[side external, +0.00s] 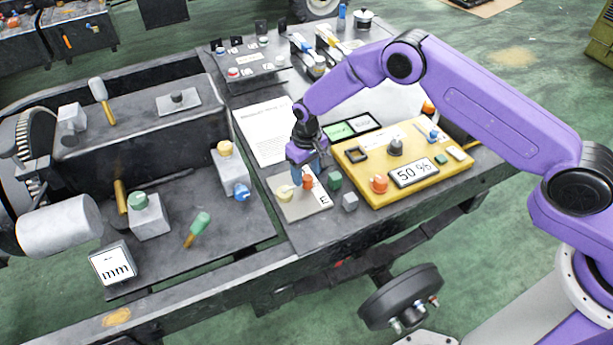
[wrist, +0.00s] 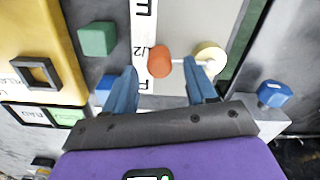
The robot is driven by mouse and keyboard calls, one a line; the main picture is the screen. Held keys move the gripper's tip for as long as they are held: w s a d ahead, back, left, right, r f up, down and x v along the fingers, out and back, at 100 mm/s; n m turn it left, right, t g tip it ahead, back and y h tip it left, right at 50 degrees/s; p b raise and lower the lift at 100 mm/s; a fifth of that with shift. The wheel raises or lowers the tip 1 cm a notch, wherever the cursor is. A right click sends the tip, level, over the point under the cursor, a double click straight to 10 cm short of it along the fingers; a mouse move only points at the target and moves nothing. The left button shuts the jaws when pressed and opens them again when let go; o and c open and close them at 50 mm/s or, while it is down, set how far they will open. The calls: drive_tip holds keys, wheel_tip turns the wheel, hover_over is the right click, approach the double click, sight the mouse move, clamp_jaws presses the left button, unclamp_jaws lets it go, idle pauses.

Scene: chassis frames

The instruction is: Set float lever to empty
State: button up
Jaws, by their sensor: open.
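The float gauge plate (side external: 290,212) is a pale panel with a white scale strip; E is at its near end. In the wrist view the strip (wrist: 144,33) reads E at top, 1/2 in the middle and F lower down. The float lever has an orange tip (wrist: 159,60), a thin pale rod and a cream round end (wrist: 211,54). The orange tip (side external: 308,182) lies beside the 1/2 mark. My gripper (wrist: 160,68) is open, with its blue fingers on either side of the orange tip; contact cannot be told. It also shows in the side view (side external: 309,172).
A yellow panel (side external: 460,165) with knobs and a "50 %" display stands just right. A green block (side external: 334,180) and a grey cube (side external: 350,202) sit between it and the gauge. A blue knob (side external: 242,192) is to the left. A paper sheet (side external: 263,130) lies behind.

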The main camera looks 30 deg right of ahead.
drive_tip(key=shift+f, duration=1.25)
clamp_jaws()
drive_tip(key=shift+s, duration=0.1)
drive_tip(key=shift+s+a+m, duration=0.1)
drive_tip(key=shift+s+m, duration=0.35)
drive_tip(key=shift+m, duration=0.35)
drive_tip(key=shift+s+m, duration=0.4)
drive_tip(key=shift+m, duration=0.4)
drive_tip(key=shift+s+a+m, duration=0.3)
drive_tip(key=shift+s+m, duration=0.45)
drive_tip(key=shift+m, duration=0.65)
unclamp_jaws()
